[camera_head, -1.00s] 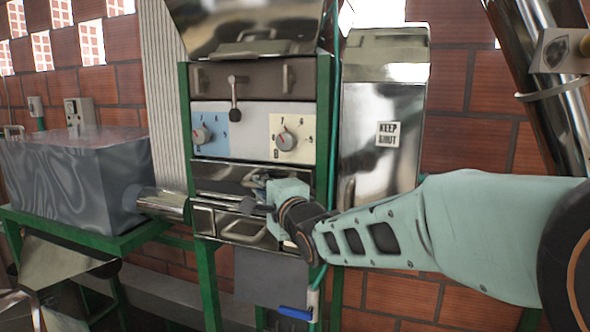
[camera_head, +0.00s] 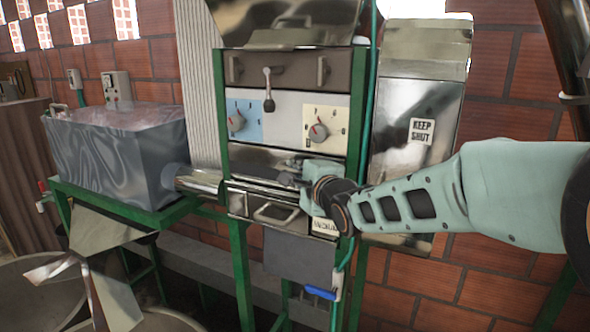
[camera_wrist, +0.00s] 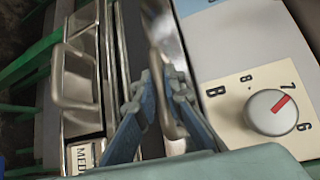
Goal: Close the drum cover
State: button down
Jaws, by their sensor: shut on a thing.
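The drum cover appears to be the shiny metal flap (camera_head: 250,162) on the machine's front, just below the dial panels. Part of it is hidden by my gripper. My gripper (camera_head: 289,178) is at the right part of this flap, reaching in from the right. In the wrist view, the blue fingers of my gripper (camera_wrist: 157,92) are shut on a curved metal handle (camera_wrist: 166,100), with a finger on each side. The shiny flap (camera_wrist: 165,30) shows behind the handle. I cannot tell how far the flap stands from the machine.
Below is a metal drawer front with its own handle (camera_head: 276,212). Dials (camera_head: 318,132) sit above. A green post (camera_head: 359,120) stands close to the right, beside a "KEEP SHUT" cover (camera_head: 422,131). A metal tank (camera_head: 118,160) stands left.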

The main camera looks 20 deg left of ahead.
jog(key=shift+r, duration=0.15)
jog(key=c, duration=2)
grip_release()
jog(key=shift+v, duration=3.75)
